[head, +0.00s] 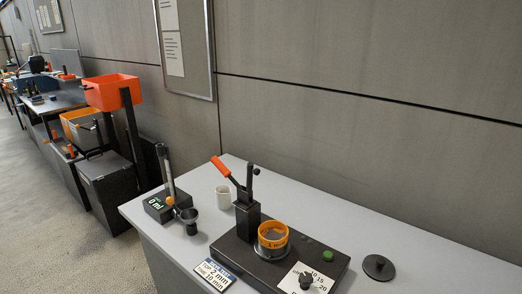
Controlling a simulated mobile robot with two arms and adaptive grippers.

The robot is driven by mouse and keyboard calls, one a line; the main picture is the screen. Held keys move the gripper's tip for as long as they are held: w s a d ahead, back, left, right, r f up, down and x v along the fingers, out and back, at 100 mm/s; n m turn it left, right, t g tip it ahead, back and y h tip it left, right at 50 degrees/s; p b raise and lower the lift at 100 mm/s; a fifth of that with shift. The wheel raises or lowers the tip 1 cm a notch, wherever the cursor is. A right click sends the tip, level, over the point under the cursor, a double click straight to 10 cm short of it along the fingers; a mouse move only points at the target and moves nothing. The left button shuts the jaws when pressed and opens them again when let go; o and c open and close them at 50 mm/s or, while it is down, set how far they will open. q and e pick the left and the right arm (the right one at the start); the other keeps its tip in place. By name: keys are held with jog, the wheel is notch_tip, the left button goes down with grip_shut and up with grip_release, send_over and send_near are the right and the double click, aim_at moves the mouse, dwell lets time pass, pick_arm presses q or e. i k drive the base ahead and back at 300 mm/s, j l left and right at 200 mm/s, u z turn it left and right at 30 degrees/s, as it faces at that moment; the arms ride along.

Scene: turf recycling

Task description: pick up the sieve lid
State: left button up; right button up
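The sieve lid appears to be the dark round disc with a small knob (379,267). It lies flat on the light grey table, right of the black machine base and apart from it. An orange sieve ring (273,235) stands on the black machine base (225,244), and its top looks uncovered. Neither of my grippers shows in the head view.
Left of the lid on the base are a green button (328,255) and a dial plate (300,279). The table right of the lid is clear.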

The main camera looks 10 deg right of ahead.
aim_at(377, 266)
jog(key=z, duration=1.25)
